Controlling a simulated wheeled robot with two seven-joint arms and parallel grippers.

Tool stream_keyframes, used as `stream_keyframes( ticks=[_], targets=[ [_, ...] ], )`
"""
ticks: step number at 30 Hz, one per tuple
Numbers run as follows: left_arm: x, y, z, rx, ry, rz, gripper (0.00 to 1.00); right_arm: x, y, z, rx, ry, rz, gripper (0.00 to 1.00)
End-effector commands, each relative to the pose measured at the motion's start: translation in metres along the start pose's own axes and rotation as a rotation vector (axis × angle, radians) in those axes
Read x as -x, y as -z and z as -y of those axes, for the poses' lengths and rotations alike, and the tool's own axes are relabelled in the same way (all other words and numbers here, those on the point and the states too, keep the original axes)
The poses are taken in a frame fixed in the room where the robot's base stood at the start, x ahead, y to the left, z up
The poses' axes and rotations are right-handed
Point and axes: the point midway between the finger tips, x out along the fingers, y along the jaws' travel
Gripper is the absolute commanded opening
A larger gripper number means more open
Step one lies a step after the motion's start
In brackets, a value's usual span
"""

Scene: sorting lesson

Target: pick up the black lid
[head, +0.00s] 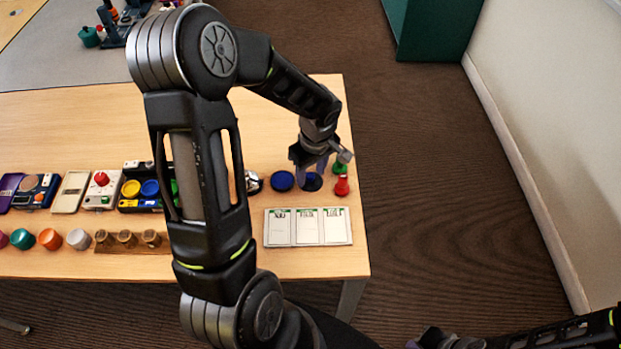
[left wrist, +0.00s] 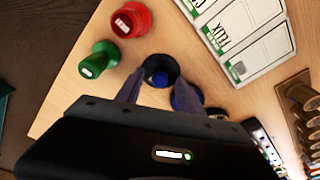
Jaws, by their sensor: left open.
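The black lid (head: 313,182) lies on the wooden table near its right end. It is round and dark with a blue middle, and it also shows in the left wrist view (left wrist: 161,70). My left gripper (head: 316,165) is above it, pointing down, and partly covers it in the head view. In the left wrist view my left gripper (left wrist: 156,84) is open, its fingers spread on either side of the lid's near part, with nothing held. I cannot tell if the fingers touch the lid. My right arm shows at the lower right; its gripper (head: 436,339) is cut off by the frame edge.
A blue disc (head: 282,181) lies close left of the lid. A red piece (head: 341,186) and a green piece (head: 339,168) stand close right. A white card tray (head: 308,227) lies in front. The table's right edge is near.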

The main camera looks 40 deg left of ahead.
Motion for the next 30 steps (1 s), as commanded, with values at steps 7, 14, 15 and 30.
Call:
stream_keyframes(
  ticks=[7, 14, 15, 30],
  targets=[
    [0.0003, -0.0001, -0.0001, 0.000, 0.000, 0.000, 0.45, 0.0000, 0.0000, 0.0000, 0.000, 0.000, 0.000, 0.00],
    [0.0004, -0.0001, -0.0001, 0.000, 0.000, 0.000, 0.34, 0.0000, 0.0000, 0.0000, 0.000, 0.000, 0.000, 0.00],
    [0.0004, -0.0001, -0.0001, 0.000, 0.000, 0.000, 0.31, 0.0000, 0.0000, 0.0000, 0.000, 0.000, 0.000, 0.00],
    [0.0004, -0.0001, -0.0001, 0.000, 0.000, 0.000, 0.00, 0.0000, 0.0000, 0.0000, 0.000, 0.000, 0.000, 0.00]
  ],
)
